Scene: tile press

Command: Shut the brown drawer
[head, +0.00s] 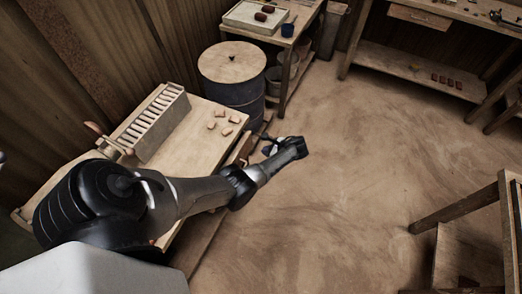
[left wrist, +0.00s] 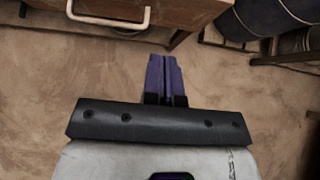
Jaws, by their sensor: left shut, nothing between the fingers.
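The brown drawer (head: 241,148) shows as a small dark brown patch at the right edge of the wooden workbench, partly hidden by my left arm. In the left wrist view its brown front (left wrist: 165,12) with a pale bar handle (left wrist: 108,21) is at the top left. How far out it stands is hard to tell. My left gripper (head: 264,143) is beside the drawer, over the floor side of the bench. In the left wrist view its purple fingers (left wrist: 163,62) are together and empty, apart from the drawer front and handle. My right gripper is not in view.
The workbench top (head: 200,150) carries a long slotted box (head: 152,125) and several small clay pieces. A dark blue barrel (head: 233,88) with a wooden lid stands just behind the bench. The floor (head: 350,160) to the right is clear. Another table frame stands at the lower right.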

